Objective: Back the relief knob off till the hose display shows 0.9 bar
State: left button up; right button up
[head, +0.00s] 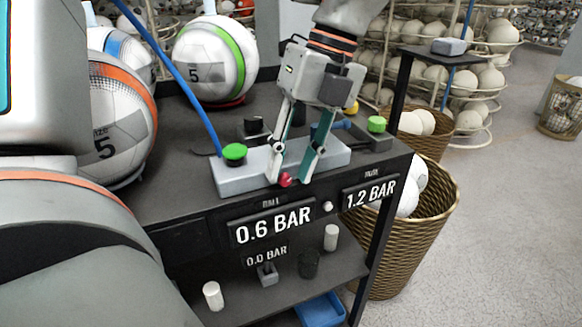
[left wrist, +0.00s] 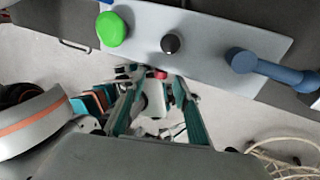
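A small red knob (head: 285,180) sits at the front edge of the grey block (head: 236,184) on the black bench. It also shows in the left wrist view (left wrist: 160,74). My left gripper (head: 290,178) points down with its fingers apart, one on each side of the red knob; whether they touch it is unclear. The left display (head: 273,226) reads 0.6 BAR. The right display (head: 370,193) reads 1.2 BAR; its small label is too blurred to read surely. My right gripper is not in view.
The block carries a green button (head: 234,153), a black knob (left wrist: 171,43) and a blue handle (left wrist: 268,68). A ball with a green stripe (head: 214,60) rests behind. Another green button (head: 376,124) stands right. A wicker basket (head: 418,245) stands beside the bench.

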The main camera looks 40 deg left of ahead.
pick_arm(q)
jog(key=shift+s+f, duration=0.15)
jog(key=shift+f, duration=0.3)
grip_shut()
jog(key=shift+s+a+t+h+b, duration=0.1)
jog(key=shift+t+h+b, duration=0.2)
jog(key=shift+t+b, duration=0.3)
jog(key=shift+s+a+t+h+b, duration=0.1)
jog(key=shift+t+h+b, duration=0.25)
jog(key=shift+t, duration=0.45)
jog(key=shift+s+a+r+t+h+b, duration=0.1)
jog(key=shift+t+h+b, duration=0.15)
jog(key=shift+t, duration=0.4)
jog(key=shift+s+f+t+h+b, duration=0.1)
jog(key=shift+s+t+h+b, duration=0.15)
jog(key=shift+t, duration=0.35)
jog(key=shift+a+r+t+h+b, duration=0.15)
jog(key=shift+t+b, duration=0.2)
jog(key=shift+t, duration=0.3)
jog(key=shift+d, duration=0.1)
grip_release()
jog(key=shift+s, duration=0.1)
